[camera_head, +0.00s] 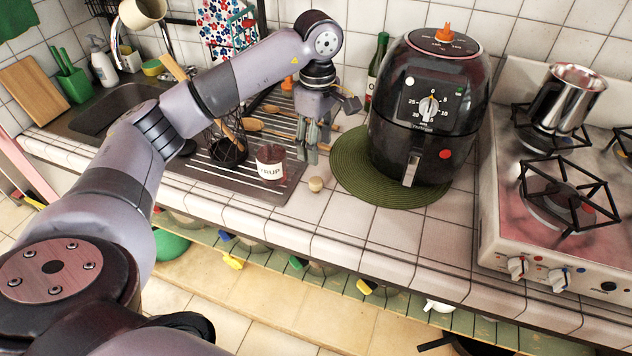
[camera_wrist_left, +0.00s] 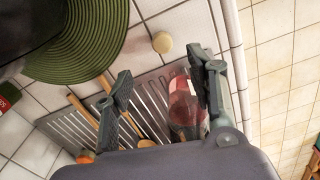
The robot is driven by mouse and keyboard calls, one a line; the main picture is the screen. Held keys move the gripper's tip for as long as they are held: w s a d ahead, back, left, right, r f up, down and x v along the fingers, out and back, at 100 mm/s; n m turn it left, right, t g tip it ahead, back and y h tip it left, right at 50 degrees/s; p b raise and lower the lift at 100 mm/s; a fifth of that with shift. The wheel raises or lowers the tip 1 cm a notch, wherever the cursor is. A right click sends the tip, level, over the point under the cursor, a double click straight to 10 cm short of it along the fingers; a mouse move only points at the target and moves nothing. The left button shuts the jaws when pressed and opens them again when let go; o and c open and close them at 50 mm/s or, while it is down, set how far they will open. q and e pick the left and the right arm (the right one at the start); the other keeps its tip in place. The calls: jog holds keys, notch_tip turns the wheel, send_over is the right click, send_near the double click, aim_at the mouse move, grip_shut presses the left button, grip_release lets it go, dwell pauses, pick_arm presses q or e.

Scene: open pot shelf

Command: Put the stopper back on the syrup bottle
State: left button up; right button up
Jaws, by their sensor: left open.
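The syrup bottle (camera_head: 270,163) is a small clear reddish bottle with a white label, upright at the drainboard's front right edge. It also shows in the left wrist view (camera_wrist_left: 184,108), partly behind a finger. The stopper (camera_head: 315,184) is a small round pale tan piece lying on the white tiles, right of the bottle and apart from it. It shows beyond the fingertips in the left wrist view (camera_wrist_left: 162,42). My left gripper (camera_head: 312,158) points down, open and empty, above the counter behind the stopper and to the right of the bottle. My right gripper is out of view.
A black air fryer (camera_head: 428,105) stands on a green round mat (camera_head: 350,172) just right of my gripper. A wire utensil holder (camera_head: 228,148) and wooden spoons are on the drainboard (camera_head: 215,178). The counter's front edge is close to the stopper.

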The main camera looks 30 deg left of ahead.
pick_arm(q)
send_over(316, 180)
notch_tip(316, 180, down, 4)
jog(key=shift+f+p, duration=0.25)
jog(key=shift+p, duration=0.2)
jog(key=shift+w+f, duration=0.1)
jog(key=shift+f, duration=0.3)
jog(key=shift+f, duration=0.2)
jog(key=f+p, duration=0.2)
jog(key=f, duration=0.1)
jog(key=shift+s+f, duration=0.2)
jog(key=shift+f, duration=0.7)
